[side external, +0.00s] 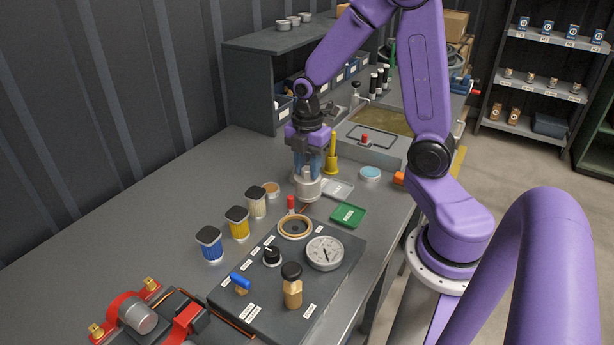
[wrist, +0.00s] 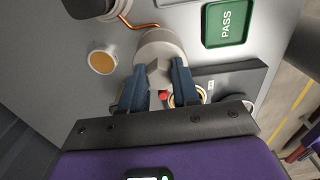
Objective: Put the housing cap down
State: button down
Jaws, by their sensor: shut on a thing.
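The housing cap (side external: 307,189) is a pale grey round piece with a hexagonal boss on top. My gripper (side external: 308,170) points down and is shut on that boss; the cap hangs below the fingers. In the wrist view the cap (wrist: 161,44) shows beyond my gripper (wrist: 159,75), with a blue finger on each side of the boss. The cap is low over the grey bench, behind the panel's round ring opening (side external: 295,227). I cannot tell whether its underside touches the bench.
The dark panel (side external: 225,294) carries a gauge (side external: 325,253), a black knob and a blue-handled valve. Blue, yellow and cream filters (side external: 256,202) stand to the left. A green PASS plate (side external: 348,214) and a clear tray (side external: 338,189) lie to the right.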

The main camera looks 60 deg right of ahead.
aim_at(307, 168)
jog(key=shift+w+f, duration=0.1)
jog(key=shift+f, duration=1.55)
jog(key=c, duration=0.8)
grip_release()
jog(key=shift+f, duration=0.15)
